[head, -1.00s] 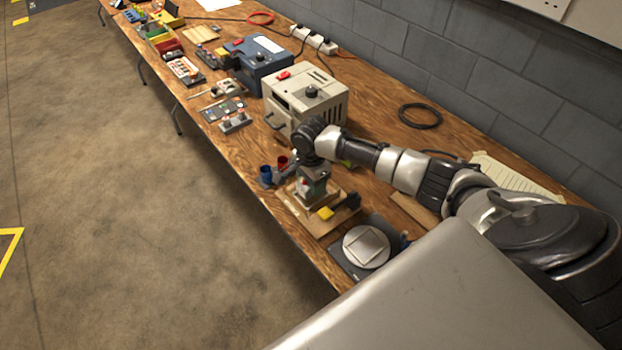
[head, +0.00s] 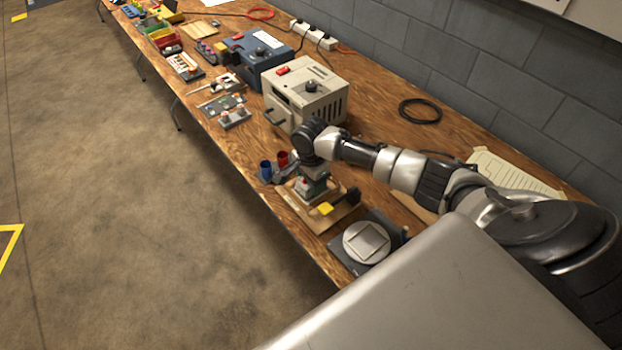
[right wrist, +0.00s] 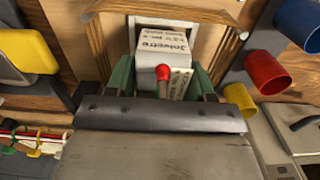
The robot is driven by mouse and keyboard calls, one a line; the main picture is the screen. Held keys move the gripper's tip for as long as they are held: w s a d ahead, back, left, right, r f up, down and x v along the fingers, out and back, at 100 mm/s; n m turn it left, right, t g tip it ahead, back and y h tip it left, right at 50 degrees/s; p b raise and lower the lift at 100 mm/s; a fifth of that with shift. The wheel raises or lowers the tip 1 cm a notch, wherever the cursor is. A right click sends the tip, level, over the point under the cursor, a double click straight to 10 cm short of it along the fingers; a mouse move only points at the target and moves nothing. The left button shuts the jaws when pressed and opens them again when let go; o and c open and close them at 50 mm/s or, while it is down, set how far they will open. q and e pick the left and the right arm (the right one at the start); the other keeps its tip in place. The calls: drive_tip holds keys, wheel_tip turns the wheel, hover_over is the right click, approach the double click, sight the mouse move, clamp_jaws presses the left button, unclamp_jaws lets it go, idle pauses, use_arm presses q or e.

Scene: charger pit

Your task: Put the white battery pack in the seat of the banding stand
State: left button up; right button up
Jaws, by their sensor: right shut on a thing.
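The white battery pack (right wrist: 165,47), with dark lettering, a paper label and a red knob in front of it, is between the green fingers of my right gripper (right wrist: 163,80). The gripper is shut on the pack. In the head view my right gripper (head: 313,186) points down over the wooden banding stand (head: 297,210). The stand's base also shows in the right wrist view (right wrist: 65,18), with a brown band or rail around the pack's far side. My left gripper is not in view.
Blue (head: 265,171) and red (head: 282,159) cups stand left of the stand. A yellow-ended part (head: 325,209) is at its front right. A round plate on a dark base (head: 366,242) sits nearer. A beige box (head: 305,92) stands behind, and a black cable coil (head: 420,110) lies farther right.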

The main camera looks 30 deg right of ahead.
drive_tip(key=shift+f, duration=0.25)
idle(0.6)
drive_tip(key=o, duration=1.3)
drive_tip(key=shift+c, duration=0.2)
drive_tip(key=shift+r+p, duration=0.1)
drive_tip(key=shift+p, duration=0.25)
drive_tip(key=shift+r+p, duration=3.45)
drive_tip(key=shift+p, duration=0.85)
drive_tip(key=shift+f, duration=0.1)
